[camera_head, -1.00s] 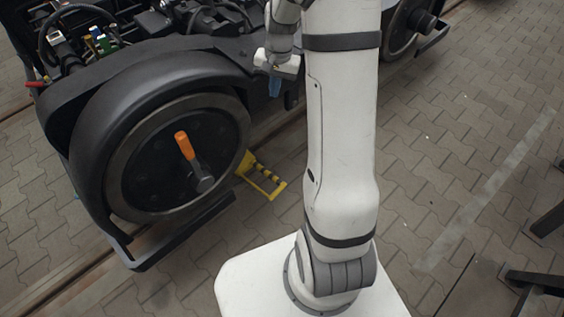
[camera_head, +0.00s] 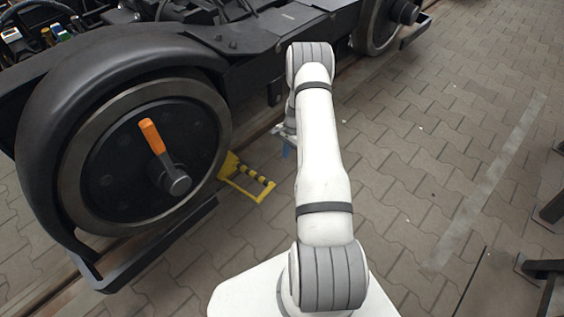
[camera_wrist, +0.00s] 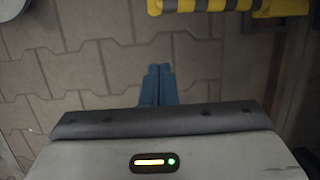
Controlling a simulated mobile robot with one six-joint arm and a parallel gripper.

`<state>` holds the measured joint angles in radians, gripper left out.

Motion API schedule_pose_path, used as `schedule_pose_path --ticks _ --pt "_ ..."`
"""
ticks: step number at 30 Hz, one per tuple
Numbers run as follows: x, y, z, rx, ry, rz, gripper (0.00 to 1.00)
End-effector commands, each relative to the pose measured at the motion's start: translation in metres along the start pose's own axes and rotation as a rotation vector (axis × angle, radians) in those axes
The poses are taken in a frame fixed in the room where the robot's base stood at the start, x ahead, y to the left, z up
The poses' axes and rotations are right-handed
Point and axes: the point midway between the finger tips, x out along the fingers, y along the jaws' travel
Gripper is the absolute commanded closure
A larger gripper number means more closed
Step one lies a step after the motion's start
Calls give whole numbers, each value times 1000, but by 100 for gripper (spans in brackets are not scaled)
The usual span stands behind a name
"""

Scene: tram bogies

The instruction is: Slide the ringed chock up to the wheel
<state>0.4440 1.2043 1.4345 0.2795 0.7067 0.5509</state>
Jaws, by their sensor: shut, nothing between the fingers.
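The yellow chock (camera_head: 232,167) lies at floor level just right of the near bogie wheel (camera_head: 150,155). It carries a handle frame (camera_head: 254,180) with a black-and-yellow striped bar. I cannot tell whether chock and wheel touch. My gripper (camera_head: 286,148), with blue fingers, is low beyond and right of the chock, partly hidden by my arm. In the wrist view the blue fingers (camera_wrist: 159,72) are together and empty above the paving. The striped bar (camera_wrist: 205,5) shows at the top edge of that view, apart from the fingers.
A rail (camera_head: 262,137) runs beneath the bogie frame (camera_head: 235,75), which stands above and left of my gripper. An orange handle (camera_head: 151,136) sits on the wheel hub. A second wheel (camera_head: 378,25) is farther back. The paving (camera_head: 420,150) to the right is clear.

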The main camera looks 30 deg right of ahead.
Motion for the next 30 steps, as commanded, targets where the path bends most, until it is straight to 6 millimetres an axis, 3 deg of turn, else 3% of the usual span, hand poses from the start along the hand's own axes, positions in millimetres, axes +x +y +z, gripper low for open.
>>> schedule_pose_path --ticks 12,21,30 --pt "91 0 0 -3 -1 2 100" --pt "106 -1 32 -4 0 1 100" --pt "107 -1 36 -4 0 1 100"
